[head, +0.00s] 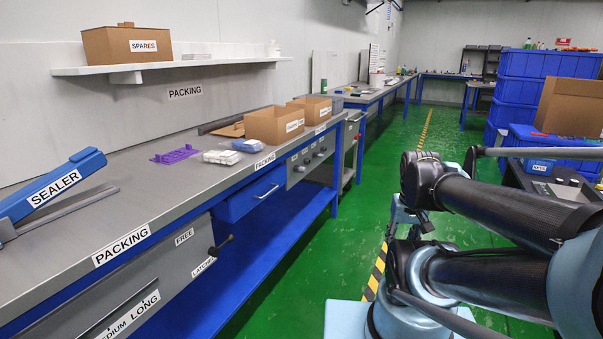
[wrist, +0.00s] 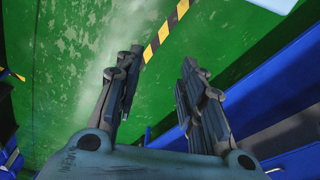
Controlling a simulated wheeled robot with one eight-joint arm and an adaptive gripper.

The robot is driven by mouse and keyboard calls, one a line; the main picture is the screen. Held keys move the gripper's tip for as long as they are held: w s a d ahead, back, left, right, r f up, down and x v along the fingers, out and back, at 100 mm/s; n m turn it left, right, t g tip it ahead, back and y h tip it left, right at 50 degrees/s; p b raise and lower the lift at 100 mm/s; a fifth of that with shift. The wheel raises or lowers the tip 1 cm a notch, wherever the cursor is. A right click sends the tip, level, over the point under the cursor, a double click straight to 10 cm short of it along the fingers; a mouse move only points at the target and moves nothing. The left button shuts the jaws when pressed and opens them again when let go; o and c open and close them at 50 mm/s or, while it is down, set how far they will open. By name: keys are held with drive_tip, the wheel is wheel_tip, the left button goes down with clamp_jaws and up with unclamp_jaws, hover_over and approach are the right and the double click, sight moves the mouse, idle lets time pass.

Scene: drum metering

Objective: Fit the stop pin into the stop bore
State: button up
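My gripper (wrist: 158,88) is open and empty in the wrist view, with its two fingers apart above the green floor. In the head view my arm fills the right side, and the gripper cannot be made out there. I cannot make out a stop pin or a stop bore in either view. The packing bench (head: 190,185) runs along the left in the head view. Its front has panels lettered FREE and LATCHED, with a dark handle (head: 221,245) beside them.
A blue sealer (head: 52,185), a purple rack (head: 175,155) and cardboard boxes (head: 275,126) stand on the bench. A blue drawer (head: 248,195) is beneath its top. Blue crates (head: 540,65) are stacked at the right. The green floor (head: 395,165) between is open, with a yellow-black stripe.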

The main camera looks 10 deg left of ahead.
drive_tip(key=w+a+r+y, duration=0.2)
drive_tip(key=w+a+r, duration=0.25)
drive_tip(key=w, duration=0.45)
drive_tip(key=w+a+r+m+t+y, duration=0.1)
drive_tip(key=w+a+r+y, duration=0.3)
drive_tip(key=w, duration=0.6)
drive_tip(key=w+a+r+y, duration=0.1)
drive_tip(key=w+a+r, duration=0.2)
drive_tip(key=w+a, duration=0.45)
drive_tip(key=w+a+f+y, duration=0.2)
drive_tip(key=w, duration=0.8)
drive_tip(key=w+a+f+y, duration=0.1)
drive_tip(key=w+a+y, duration=0.15)
drive_tip(key=w, duration=0.75)
drive_tip(key=w+a+f+m+t+y, duration=0.2)
drive_tip(key=w+a+f+y, duration=0.2)
drive_tip(key=w+f, duration=0.8)
drive_tip(key=m+t+y, duration=0.1)
drive_tip(key=y, duration=0.1)
approach(305, 170)
drive_tip(key=shift+w+a+h, duration=0.25)
drive_tip(key=shift+a, duration=0.05)
drive_tip(key=shift+x, duration=4.55)
drive_tip(key=shift+c, duration=0.5)
